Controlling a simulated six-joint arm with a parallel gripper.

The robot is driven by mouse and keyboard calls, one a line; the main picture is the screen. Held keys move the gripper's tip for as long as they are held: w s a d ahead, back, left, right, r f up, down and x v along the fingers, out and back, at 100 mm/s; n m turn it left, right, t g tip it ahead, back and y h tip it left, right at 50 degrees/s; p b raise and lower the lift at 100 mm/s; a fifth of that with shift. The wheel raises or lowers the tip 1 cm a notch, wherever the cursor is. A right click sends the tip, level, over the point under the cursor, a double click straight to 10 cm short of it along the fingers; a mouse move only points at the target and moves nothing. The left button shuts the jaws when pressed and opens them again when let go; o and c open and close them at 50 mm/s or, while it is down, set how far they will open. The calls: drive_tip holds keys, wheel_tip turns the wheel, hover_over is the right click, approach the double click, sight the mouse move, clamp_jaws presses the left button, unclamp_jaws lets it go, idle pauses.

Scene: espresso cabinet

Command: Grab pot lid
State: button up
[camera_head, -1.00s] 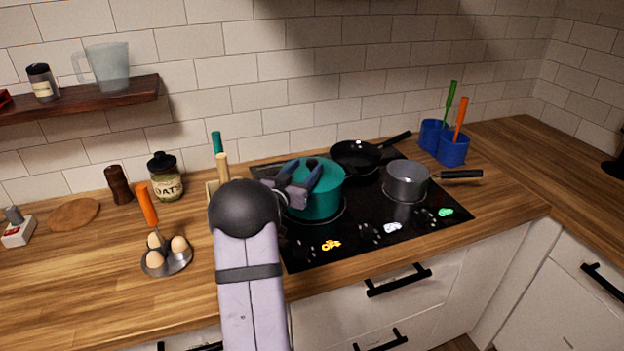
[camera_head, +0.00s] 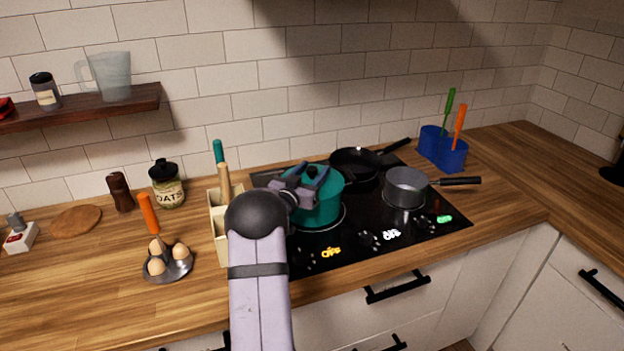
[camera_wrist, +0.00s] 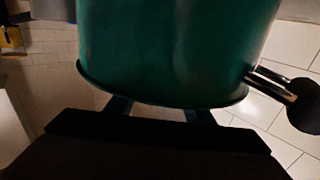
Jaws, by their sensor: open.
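The teal pot (camera_head: 322,208) stands on the left front part of the cooktop with its teal lid (camera_head: 331,177) on it. The lid's dark knob (camera_head: 312,170) shows close to my gripper's fingertips. My gripper (camera_head: 309,181) is open over the lid, reaching in from the left front. I cannot tell whether the fingers straddle the knob or touch the lid. In the wrist view the pot (camera_wrist: 175,50) fills the upper middle. Fingers of my gripper (camera_wrist: 158,110) show at the lower edge of its curved rim, partly in shadow.
A black frying pan (camera_head: 352,162) stands behind the pot, and a grey saucepan (camera_head: 404,188) to its right. A cream utensil holder (camera_head: 217,222) stands left of the cooktop (camera_head: 360,225). An egg holder (camera_head: 168,270) is farther left.

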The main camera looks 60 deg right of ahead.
drive_tip(key=shift+d+f+p, duration=0.1)
drive_tip(key=shift+d+p, duration=0.5)
drive_tip(key=shift+d, duration=1.25)
clamp_jaws()
